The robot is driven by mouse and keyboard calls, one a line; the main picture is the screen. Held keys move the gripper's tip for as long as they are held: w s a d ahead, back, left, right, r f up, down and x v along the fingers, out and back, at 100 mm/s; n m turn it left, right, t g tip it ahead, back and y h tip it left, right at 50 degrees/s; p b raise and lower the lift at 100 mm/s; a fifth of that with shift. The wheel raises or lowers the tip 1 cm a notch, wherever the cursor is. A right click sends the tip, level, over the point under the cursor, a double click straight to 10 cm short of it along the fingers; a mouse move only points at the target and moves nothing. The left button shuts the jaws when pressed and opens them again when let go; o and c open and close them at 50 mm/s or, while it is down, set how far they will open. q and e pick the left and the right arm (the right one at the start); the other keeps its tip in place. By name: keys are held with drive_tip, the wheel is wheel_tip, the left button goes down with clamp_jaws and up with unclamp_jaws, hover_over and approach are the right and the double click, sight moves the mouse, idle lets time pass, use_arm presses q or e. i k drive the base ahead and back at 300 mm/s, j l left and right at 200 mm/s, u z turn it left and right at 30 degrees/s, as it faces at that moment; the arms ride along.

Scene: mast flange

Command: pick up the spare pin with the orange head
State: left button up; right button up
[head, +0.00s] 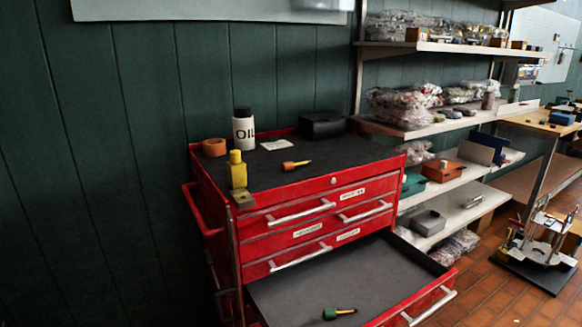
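A pin with an orange head (289,166) lies on the black top of the red tool cabinet (320,187), near its front edge. Its dark tip points right. A second pin with a green head (330,314) lies in the open bottom drawer (350,275), near the drawer's front. Neither of my grippers shows in the head view.
On the cabinet top stand an oil bottle (243,130), a yellow bottle (236,170), an orange-brown roll (214,147), a white card (275,144) and a black box (321,125). The open drawer juts out in front. Loaded shelves (440,126) stand at the right.

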sight(290, 166)
drive_tip(key=i+l+u, duration=0.2)
drive_tip(key=l, duration=0.85)
drive_tip(key=i+l+u, duration=0.2)
drive_tip(key=l, duration=0.85)
drive_tip(key=i+l+u, duration=0.2)
drive_tip(key=l, duration=0.9)
drive_tip(key=l+u, duration=0.2)
drive_tip(key=l, duration=0.9)
